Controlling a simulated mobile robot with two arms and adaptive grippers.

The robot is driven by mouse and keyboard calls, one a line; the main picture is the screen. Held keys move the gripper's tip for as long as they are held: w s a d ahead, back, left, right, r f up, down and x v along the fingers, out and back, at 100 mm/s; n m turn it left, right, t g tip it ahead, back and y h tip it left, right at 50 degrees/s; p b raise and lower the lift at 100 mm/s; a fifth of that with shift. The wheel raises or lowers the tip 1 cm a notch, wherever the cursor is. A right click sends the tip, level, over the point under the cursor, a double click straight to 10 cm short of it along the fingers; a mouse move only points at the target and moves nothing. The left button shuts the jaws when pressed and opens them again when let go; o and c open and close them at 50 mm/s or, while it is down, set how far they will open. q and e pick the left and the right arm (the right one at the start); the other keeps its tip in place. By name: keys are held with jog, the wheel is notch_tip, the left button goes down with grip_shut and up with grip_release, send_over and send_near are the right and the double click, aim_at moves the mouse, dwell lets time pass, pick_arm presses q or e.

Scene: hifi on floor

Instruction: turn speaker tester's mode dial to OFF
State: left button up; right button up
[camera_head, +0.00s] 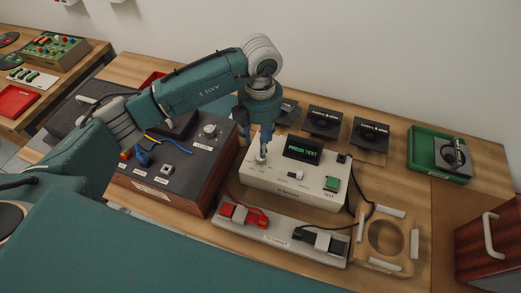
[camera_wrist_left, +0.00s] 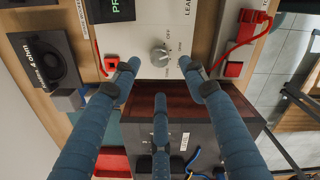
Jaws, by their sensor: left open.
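The speaker tester (camera_head: 318,190) is a pale box on the table, with a dark display (camera_head: 302,150) reading PHASE TEST in green. Its mode dial (camera_wrist_left: 160,57) is a small grey knob with tiny labels around it, one of which seems to read OFF. Where the pointer stands is too small to tell. My left gripper (camera_head: 264,152) is pointed down over the dial, which its fingers partly hide in the head view. In the left wrist view its three fingers (camera_wrist_left: 160,78) are spread around the dial, open and empty. My right gripper is not in view.
A tray with red and black clamps (camera_head: 275,232) lies in front. Small speakers (camera_head: 322,122) stand behind. A wooden ring fixture (camera_head: 388,240) and green tray (camera_head: 425,170) are at right.

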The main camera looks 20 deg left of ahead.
pick_arm(q)
notch_tip(320, 180, down, 7)
jog(key=shift+r+p, duration=0.15)
jog(key=shift+p, duration=0.55)
grip_shut()
